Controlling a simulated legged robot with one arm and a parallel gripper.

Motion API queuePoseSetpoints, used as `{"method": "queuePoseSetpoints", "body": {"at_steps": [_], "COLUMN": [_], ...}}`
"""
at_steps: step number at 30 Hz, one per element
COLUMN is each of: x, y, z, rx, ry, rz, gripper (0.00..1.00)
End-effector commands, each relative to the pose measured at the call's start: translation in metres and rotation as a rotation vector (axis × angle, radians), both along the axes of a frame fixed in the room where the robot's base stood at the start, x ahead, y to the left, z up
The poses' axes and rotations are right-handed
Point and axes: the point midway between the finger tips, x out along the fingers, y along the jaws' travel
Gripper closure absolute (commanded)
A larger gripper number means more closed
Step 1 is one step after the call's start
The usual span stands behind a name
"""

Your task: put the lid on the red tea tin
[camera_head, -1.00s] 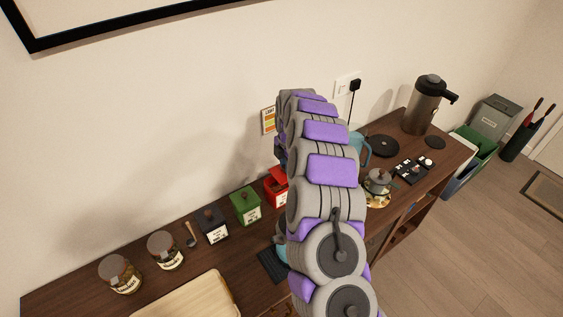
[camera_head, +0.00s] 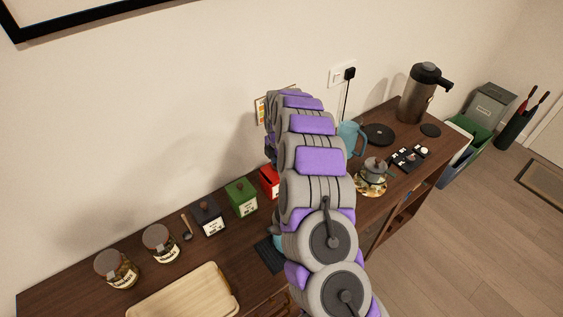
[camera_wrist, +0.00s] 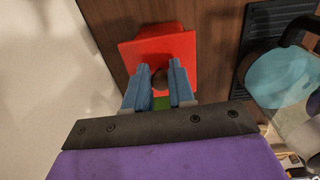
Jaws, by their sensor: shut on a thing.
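The red tea tin (camera_head: 268,181) stands on the wooden sideboard to the right of the green tin (camera_head: 241,197), mostly hidden behind my arm in the head view. In the wrist view, my gripper (camera_wrist: 160,82) has its two blue fingers closed on the dark round knob of the red lid (camera_wrist: 182,52). Red surfaces show around and beyond the fingers. I cannot tell whether the lid touches the tin or is held just above it. A bit of green shows between the fingers. My gripper is hidden in the head view.
A black tin (camera_head: 208,218) and two jars (camera_head: 117,269) stand left of the green tin. A wooden tray (camera_head: 185,292) lies in front. A teal cup (camera_wrist: 283,77) is close to the right of my gripper, by a dark slatted mat (camera_head: 270,256). The wall is behind.

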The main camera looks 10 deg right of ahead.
Motion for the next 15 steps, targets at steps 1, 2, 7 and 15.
{"method": "queuePoseSetpoints", "body": {"at_steps": [1,2,7,15], "x": [0.000,0.000,0.000,-0.001], "y": [0.003,0.004,-0.002,-0.008], "z": [0.000,0.000,0.000,0.001], "rx": [-0.002,-0.002,0.003,0.014], "ry": [0.000,0.000,-0.001,-0.001], "rz": [0.003,0.003,0.002,0.001], "gripper": [1.00,1.00,1.00,1.00]}}
